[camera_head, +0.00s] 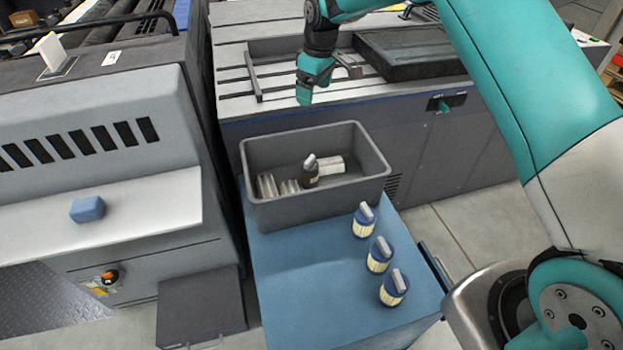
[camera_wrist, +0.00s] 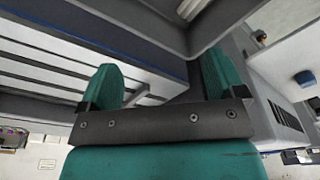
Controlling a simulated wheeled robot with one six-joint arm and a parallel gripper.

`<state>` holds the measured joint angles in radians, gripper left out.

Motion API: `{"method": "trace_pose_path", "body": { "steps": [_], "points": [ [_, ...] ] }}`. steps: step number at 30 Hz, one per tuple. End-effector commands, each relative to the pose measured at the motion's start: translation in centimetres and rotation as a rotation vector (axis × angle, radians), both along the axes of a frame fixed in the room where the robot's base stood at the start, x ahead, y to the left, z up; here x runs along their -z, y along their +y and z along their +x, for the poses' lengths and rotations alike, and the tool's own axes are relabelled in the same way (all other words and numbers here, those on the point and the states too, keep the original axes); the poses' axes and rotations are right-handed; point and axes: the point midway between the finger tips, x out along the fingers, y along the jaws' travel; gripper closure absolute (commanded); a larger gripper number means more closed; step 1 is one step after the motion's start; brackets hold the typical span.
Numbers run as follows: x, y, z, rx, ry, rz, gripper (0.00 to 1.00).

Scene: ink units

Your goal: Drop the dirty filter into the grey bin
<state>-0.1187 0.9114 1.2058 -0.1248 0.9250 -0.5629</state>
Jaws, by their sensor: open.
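The grey bin (camera_head: 262,214) stands open at the back of the blue cart top. Inside it, a dark filter (camera_head: 311,176) with a light grip on top stands among silvery cylinders (camera_head: 267,185). My gripper (camera_head: 318,80) is open and empty, above and behind the bin's back rim, apart from it. In the wrist view its two teal fingers (camera_wrist: 160,82) are spread with nothing between them. Three filters with blue caps and pale pleats stand in a row on the cart, right of the bin: back (camera_head: 363,222), middle (camera_head: 379,256) and front (camera_head: 393,288).
The blue cart top (camera_head: 300,285) is clear in front of the bin. A press with a slotted top and a dark tray (camera_head: 415,55) stands behind. A grey machine (camera_head: 90,130) stands left, with a blue block (camera_head: 87,209) on its ledge.

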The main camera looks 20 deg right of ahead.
Motion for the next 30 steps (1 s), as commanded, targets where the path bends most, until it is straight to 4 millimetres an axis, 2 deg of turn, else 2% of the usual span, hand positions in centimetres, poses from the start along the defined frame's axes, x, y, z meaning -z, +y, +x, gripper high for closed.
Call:
{"method": "trace_pose_path", "body": {
  "steps": [3, 9, 15, 26, 30],
  "points": [
    [-2.7, -0.2, -0.2, 0.000, -0.004, 0.000, 0.11],
    [-5.6, -0.5, -0.5, -0.001, -0.001, 0.000, 0.11],
    [-6.4, -0.5, -0.6, -0.001, 0.000, 0.000, 0.11],
    [-6.5, -0.5, -0.6, -0.001, 0.000, 0.000, 0.11],
    [-8.1, 0.2, -2.4, 0.004, -0.001, 0.013, 0.11]
  ]
}}
